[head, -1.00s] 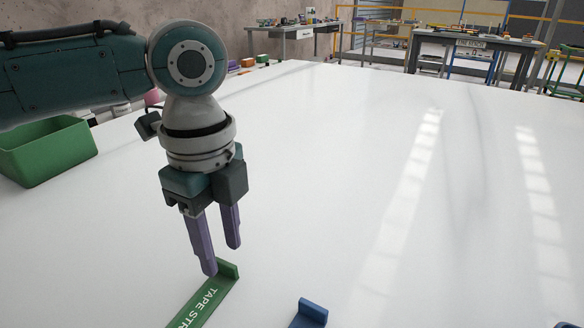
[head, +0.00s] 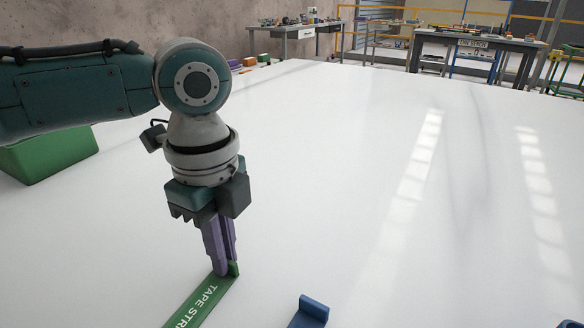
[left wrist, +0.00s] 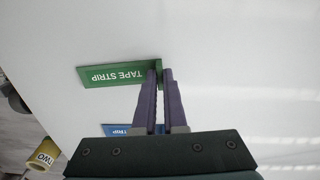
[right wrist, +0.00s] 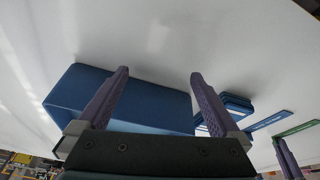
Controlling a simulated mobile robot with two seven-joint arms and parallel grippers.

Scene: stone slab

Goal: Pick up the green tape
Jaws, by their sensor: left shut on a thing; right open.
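The green tape (head: 203,300) is a flat strip with white "TAPE STRIP" lettering and a raised tab at its far end. It lies on the white slab, its near end cut off by the head view's bottom edge. It also shows in the left wrist view (left wrist: 112,75). My left gripper (head: 226,270) points down and is shut on the raised tab; its fingers (left wrist: 160,74) hide part of the tab. The strip still appears to lie on the slab. My right gripper (right wrist: 158,75) is open and shows only in its own wrist view, with nothing between its fingertips.
A blue strip (head: 311,310) with a raised tab lies right of the green one. A green bin (head: 55,155) stands at the left. A large blue box (right wrist: 140,100) is close to my right gripper.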

